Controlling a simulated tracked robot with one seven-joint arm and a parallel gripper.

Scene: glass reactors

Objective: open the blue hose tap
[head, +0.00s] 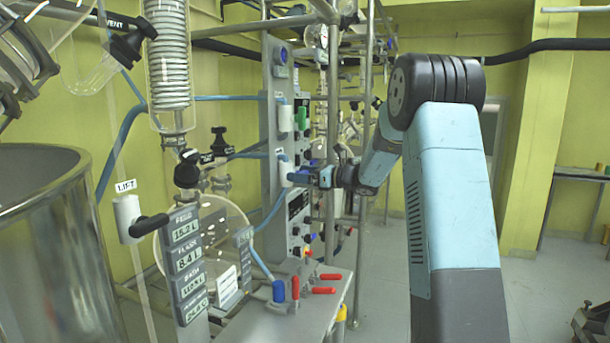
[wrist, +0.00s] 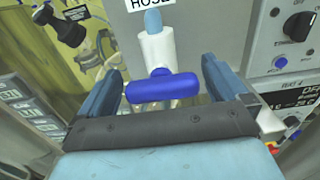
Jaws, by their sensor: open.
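The blue hose tap handle (wrist: 161,88) lies crosswise over its upright white valve body (wrist: 158,47), under a label reading HOSE (wrist: 150,4). A light blue hose end enters the body from above. My gripper (wrist: 162,88) is open, with one finger to the left and one to the right of the handle. Gaps show between the handle's ends and the fingers. In the head view my gripper (head: 300,177) is at the white valve body (head: 284,168) on the grey panel column; the handle is hard to make out there.
A dark knob (wrist: 298,27) on a control panel is close to the right of my gripper. Another white valve (head: 285,118) is higher on the column. Red levers (head: 295,288) and a blue knob (head: 279,292) are below. A steel pole (head: 330,130) stands close by my gripper.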

